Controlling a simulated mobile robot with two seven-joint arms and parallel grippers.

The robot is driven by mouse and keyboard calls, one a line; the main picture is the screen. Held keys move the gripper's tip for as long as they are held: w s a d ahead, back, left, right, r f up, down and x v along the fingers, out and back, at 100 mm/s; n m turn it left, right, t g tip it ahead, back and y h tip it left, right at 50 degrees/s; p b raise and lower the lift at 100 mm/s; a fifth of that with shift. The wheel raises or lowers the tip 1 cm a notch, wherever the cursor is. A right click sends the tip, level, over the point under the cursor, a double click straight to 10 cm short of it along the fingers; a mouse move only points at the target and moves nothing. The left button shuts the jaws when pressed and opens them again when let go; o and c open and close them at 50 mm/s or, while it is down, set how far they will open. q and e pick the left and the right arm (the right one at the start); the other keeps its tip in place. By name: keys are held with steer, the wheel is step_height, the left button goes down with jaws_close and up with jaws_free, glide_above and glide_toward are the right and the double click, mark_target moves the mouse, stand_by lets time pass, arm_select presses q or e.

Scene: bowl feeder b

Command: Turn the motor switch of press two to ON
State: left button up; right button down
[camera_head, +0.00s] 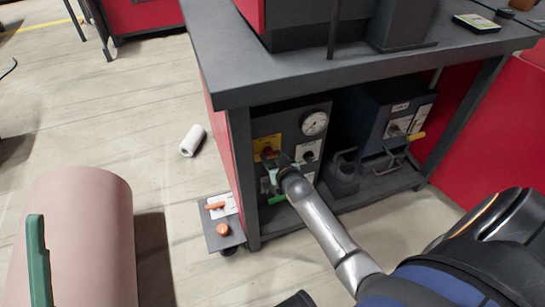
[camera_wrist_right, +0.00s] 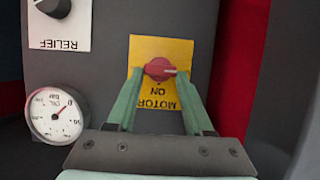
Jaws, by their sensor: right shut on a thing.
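The motor switch is a red knob (camera_wrist_right: 159,69) on a yellow plate (camera_wrist_right: 180,50) marked MOTOR and ON, which appears upside down in the right wrist view. Its pale pointer mark points to the right in that view. My right gripper (camera_wrist_right: 157,80) has its green fingers on both sides of the knob, shut on it. In the head view the right gripper (camera_head: 272,164) reaches the grey panel under the bench, partly covering the yellow plate (camera_head: 262,145). One green finger of my left gripper (camera_head: 38,258) shows at the lower left, far from the panel.
A pressure gauge (camera_head: 314,123) and a RELIEF knob (camera_wrist_right: 54,6) sit on the same panel. A blue unit (camera_head: 375,120) and a dark jug (camera_head: 343,175) stand to the right. The bench top (camera_head: 255,75) overhangs. A pink cylinder (camera_head: 80,225) stands left.

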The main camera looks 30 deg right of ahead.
steer(key=shift+d+r+m+y+p, duration=0.15)
steer(key=shift+m+y+p, duration=0.25)
steer(key=shift+m+p, duration=0.45)
steer(key=shift+d+m+t+y+p, duration=0.2)
steer(key=shift+m+t+y+p, duration=0.1)
steer(key=shift+m+y+p, duration=0.1)
steer(key=shift+s+f+m, duration=0.1)
steer(key=shift+f+m, duration=0.15)
steer(key=shift+m, duration=0.1)
steer(key=shift+d+f+m+t+y+b, duration=0.2)
steer(key=shift+m+t+y+b, duration=0.1)
steer(key=shift+m+y+b, duration=0.25)
steer(key=m+y+b, duration=0.1)
steer(key=m+b, duration=0.1)
steer(key=m+t+y+b, duration=0.1)
steer(key=m+b, duration=0.1)
steer(key=b, duration=0.1)
steer(key=shift+d+f+t, duration=0.2)
steer(key=shift+f+t, duration=0.1)
steer(key=shift+f, duration=0.05)
steer(key=shift+m+b, duration=0.3)
steer(key=shift+m, duration=0.45)
steer(key=shift+d+f+m+t+y, duration=0.1)
steer(key=shift+m+t+y, duration=0.3)
steer(key=shift+m, duration=0.45)
steer(key=shift+f+m+t+y, duration=0.15)
steer(key=shift+m+t, duration=0.35)
steer(key=shift+m, duration=0.35)
steer(key=shift+s+r, duration=0.1)
